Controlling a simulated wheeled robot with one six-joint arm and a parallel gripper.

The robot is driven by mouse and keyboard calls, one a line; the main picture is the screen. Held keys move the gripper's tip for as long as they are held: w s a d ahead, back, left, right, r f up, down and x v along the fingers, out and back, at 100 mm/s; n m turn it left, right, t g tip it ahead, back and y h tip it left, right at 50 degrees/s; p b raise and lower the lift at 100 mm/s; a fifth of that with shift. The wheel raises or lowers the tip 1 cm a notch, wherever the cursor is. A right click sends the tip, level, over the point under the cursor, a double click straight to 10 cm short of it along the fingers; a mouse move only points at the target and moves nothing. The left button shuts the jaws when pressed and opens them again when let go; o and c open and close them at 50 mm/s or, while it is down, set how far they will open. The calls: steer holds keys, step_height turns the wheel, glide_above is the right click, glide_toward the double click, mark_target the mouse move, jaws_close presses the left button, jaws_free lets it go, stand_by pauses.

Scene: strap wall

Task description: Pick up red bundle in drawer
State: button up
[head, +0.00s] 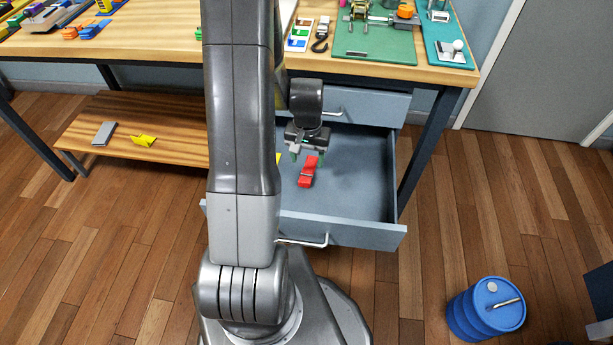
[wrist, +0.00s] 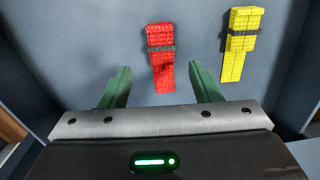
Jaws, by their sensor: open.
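The red bundle (head: 308,172) lies on the floor of the open blue-grey drawer (head: 365,225). In the wrist view the red bundle (wrist: 162,60) is a folded strap with a dark band around it, just beyond the fingertips and roughly between their lines. My gripper (head: 303,156) is over the drawer, close to the bundle in the head view. In the wrist view my gripper (wrist: 160,82) has its two green fingers spread apart with nothing held. How far the fingers are above the bundle is hard to tell.
A yellow bundle (wrist: 241,42) lies right of the red one in the wrist view; my arm mostly hides it in the head view. Drawer walls surround both. The workbench top (head: 440,72) overhangs behind. A blue barrel (head: 486,308) stands on the floor at right.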

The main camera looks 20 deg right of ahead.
mark_target(307, 173)
steer(key=shift+w+f+b, duration=0.1)
steer(key=shift+f+b, duration=0.5)
steer(key=shift+f, duration=2.45)
steer(key=shift+c, duration=0.3)
steer(key=c, duration=1)
